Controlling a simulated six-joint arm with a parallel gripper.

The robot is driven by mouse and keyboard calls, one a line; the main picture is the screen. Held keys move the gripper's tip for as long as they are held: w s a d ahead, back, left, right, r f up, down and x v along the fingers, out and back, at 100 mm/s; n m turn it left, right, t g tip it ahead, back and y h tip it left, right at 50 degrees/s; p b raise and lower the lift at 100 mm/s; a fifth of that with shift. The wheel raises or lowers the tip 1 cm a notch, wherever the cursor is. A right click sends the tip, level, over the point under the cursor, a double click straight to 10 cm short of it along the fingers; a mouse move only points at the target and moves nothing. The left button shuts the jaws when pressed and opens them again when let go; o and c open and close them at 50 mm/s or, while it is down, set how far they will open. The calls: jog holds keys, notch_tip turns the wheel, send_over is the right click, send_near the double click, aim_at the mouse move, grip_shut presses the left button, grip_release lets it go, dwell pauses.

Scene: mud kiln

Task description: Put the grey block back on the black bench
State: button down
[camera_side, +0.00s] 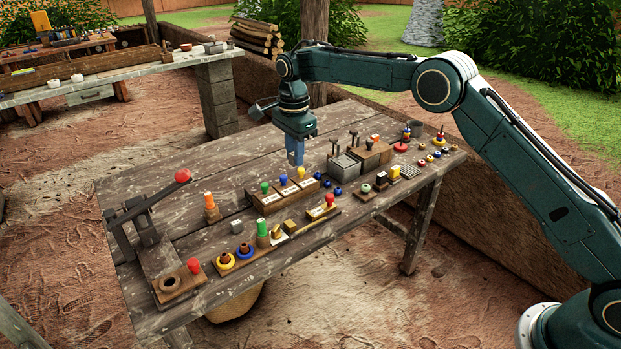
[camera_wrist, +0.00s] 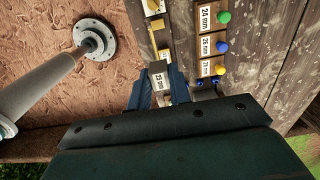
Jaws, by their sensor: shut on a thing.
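My gripper (camera_side: 295,160) hangs above the wooden table, behind the row of labelled blocks in the side view. I cannot make out for sure which thing is the black bench.
The labelled blocks with green, blue and yellow knobs (camera_side: 283,187) stand just below my gripper. Grey and brown boxes (camera_side: 345,167) with upright handles are to the right. A red-knobbed lever (camera_side: 183,176) rises at the left. The table's back left planks are bare.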

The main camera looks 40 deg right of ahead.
send_over(347, 206)
jog(key=shift+f, duration=0.45)
jog(key=shift+f, duration=0.1)
notch_tip(347, 206, down, 20)
jog(key=shift+r, duration=0.1)
dwell(1.0)
jog(key=c, duration=1.3)
grip_release()
